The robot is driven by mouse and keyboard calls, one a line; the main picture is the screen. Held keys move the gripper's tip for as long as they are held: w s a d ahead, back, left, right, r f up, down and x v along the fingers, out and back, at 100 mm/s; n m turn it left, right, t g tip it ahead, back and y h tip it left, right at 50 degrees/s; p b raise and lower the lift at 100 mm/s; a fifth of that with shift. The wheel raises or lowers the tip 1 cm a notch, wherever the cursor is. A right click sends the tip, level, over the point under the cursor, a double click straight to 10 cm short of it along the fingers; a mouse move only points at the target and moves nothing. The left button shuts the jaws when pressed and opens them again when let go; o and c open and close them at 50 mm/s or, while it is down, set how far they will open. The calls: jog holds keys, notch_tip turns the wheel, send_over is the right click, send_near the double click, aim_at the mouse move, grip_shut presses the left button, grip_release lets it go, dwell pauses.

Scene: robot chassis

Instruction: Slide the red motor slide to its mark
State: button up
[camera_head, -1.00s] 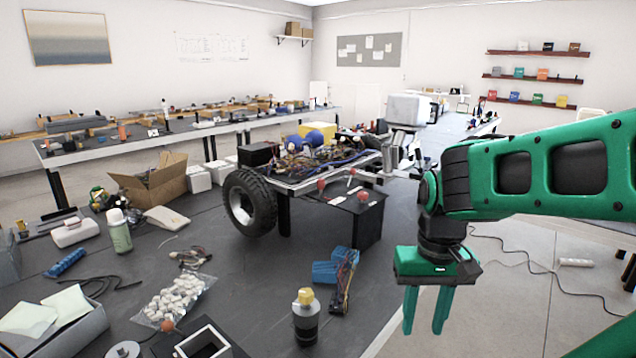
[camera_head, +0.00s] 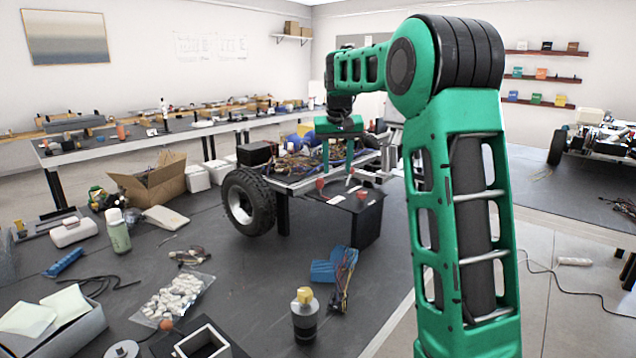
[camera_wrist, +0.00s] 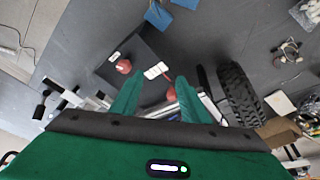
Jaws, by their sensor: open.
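Small red knobs sit at the near edge of the wheeled chassis (camera_head: 300,182): one at its left (camera_head: 320,184), and one on a black box (camera_head: 362,195). I cannot tell for sure which is the motor slide. In the wrist view a red knob (camera_wrist: 124,66) shows on the black box beside a small white label, and another red piece (camera_wrist: 171,93) lies between the fingers. White marks (camera_head: 336,200) lie near the knobs. My gripper (camera_head: 337,168) points down over the chassis, open and empty. Its green fingers also show in the wrist view (camera_wrist: 156,92).
A large black wheel (camera_head: 249,202) stands at the chassis's left. Wiring and blue and yellow parts crowd its top.

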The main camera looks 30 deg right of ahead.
jog(key=t, duration=0.1)
send_near(319, 178)
jog(key=x, duration=1)
jog(key=shift+w+d+f, duration=0.1)
jog(key=shift+d+f, duration=0.05)
jog(key=shift+d, duration=0.05)
